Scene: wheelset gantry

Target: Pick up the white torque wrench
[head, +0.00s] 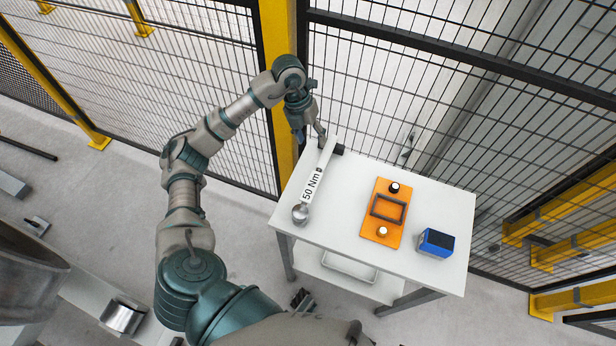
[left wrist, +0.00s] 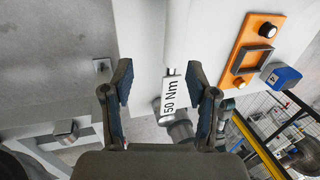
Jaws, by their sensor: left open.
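The white torque wrench (head: 318,175), marked "50 Nm", lies along the left side of the white table top. Its round metal head is at the near end and a dark grip at the far end. My left gripper (head: 321,134) is over the far end of the wrench, seen small and partly hidden by its own wrist. In the left wrist view my left gripper (left wrist: 160,84) is open, with the wrench (left wrist: 172,92) showing between its two fingers. I cannot tell whether the fingers touch it. My right gripper is not in view.
The white table (head: 342,228) also carries an orange plate (head: 370,227) with a dark handle and a blue box (head: 436,242). A black mesh fence (head: 400,60) and a yellow post (head: 277,30) stand close behind the table. Bare table top lies between wrench and plate.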

